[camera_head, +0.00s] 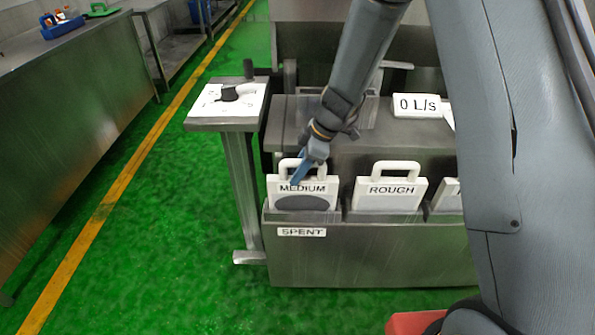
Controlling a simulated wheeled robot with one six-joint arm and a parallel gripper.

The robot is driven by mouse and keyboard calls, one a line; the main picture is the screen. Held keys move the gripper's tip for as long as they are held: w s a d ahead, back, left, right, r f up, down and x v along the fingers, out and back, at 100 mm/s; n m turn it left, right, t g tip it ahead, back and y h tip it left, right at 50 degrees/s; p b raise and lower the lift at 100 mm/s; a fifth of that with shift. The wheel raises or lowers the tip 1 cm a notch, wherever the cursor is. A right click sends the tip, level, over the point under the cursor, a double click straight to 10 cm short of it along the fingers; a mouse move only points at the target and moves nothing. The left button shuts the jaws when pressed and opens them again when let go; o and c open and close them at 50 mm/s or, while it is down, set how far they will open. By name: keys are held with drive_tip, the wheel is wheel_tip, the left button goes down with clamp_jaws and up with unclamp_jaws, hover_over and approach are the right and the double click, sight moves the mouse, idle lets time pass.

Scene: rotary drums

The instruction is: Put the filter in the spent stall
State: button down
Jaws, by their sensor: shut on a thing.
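A white filter plate marked MEDIUM (287,197), with a handle on top and a dark grey oval on its face, stands upright at the left end of the steel rack. It sits directly above the label SPENT (301,232), in the spent stall (285,215). Its lower edge is at the rack's front wall, and how deep it sits is hidden. My gripper (300,175) has blue fingers and is shut on the filter near its handle, reaching down from above.
A white filter marked ROUGH (390,193) stands in the neighbouring stall, and another plate (446,195) is partly hidden by my arm. A post with a dial panel (228,102) stands left. A 0 L/s sign (417,105) is behind. Green floor (165,215) lies clear at left.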

drive_tip(key=shift+f, duration=0.1)
drive_tip(key=c, duration=1.5)
unclamp_jaws()
drive_tip(key=shift+w+d+r, duration=0.1)
drive_tip(key=shift+d+r, duration=0.05)
drive_tip(key=shift+r, duration=0.35)
drive_tip(key=b+v, duration=0.2)
drive_tip(key=v, duration=0.9)
drive_tip(key=shift+r, duration=0.1)
drive_tip(key=s+d+m+h, duration=0.1)
drive_tip(key=s+d+m, duration=0.3)
drive_tip(key=s+m, duration=0.2)
drive_tip(key=s+d+m+h, duration=0.2)
drive_tip(key=s+d+m, duration=0.3)
drive_tip(key=s, duration=0.4)
drive_tip(key=s+d+r+m+h, duration=0.1)
drive_tip(key=s+d+m, duration=0.4)
drive_tip(key=s+m, duration=0.2)
drive_tip(key=shift+s+d+h, duration=0.15)
drive_tip(key=shift+s+h, duration=0.2)
drive_tip(key=shift+h, duration=0.05)
